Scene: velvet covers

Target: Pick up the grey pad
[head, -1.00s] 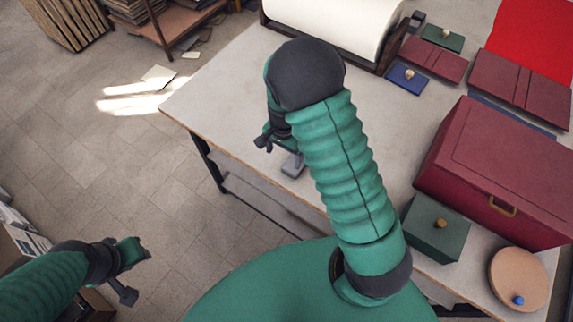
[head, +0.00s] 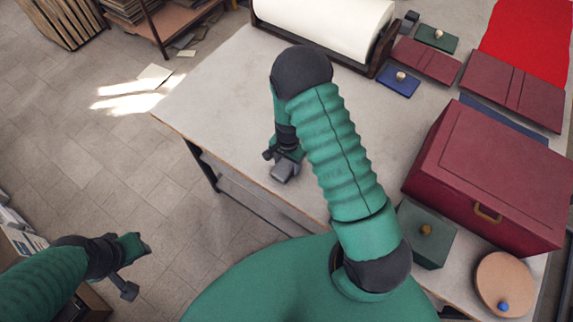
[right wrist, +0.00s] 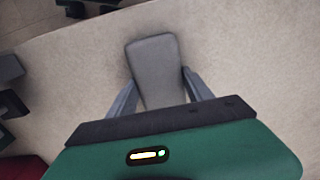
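The grey pad (head: 285,172) lies on the pale worktable near its front edge. It also shows in the right wrist view (right wrist: 154,62) as a rounded grey block. My right gripper (right wrist: 160,80) is open, with one finger on each side of the pad's near part. The left-hand finger is close to the pad's side; I cannot tell if it touches. In the head view the gripper partly hides the pad. My left gripper (head: 134,266) is open and empty, away from the table at lower left.
On the worktable (head: 220,100) stand a white roll (head: 325,22), a dark red box (head: 480,180), a green box (head: 427,233) and a round tan lid (head: 505,283). Blue (head: 399,80) and green (head: 437,38) knobbed plates lie at the back. The table left of the pad is clear.

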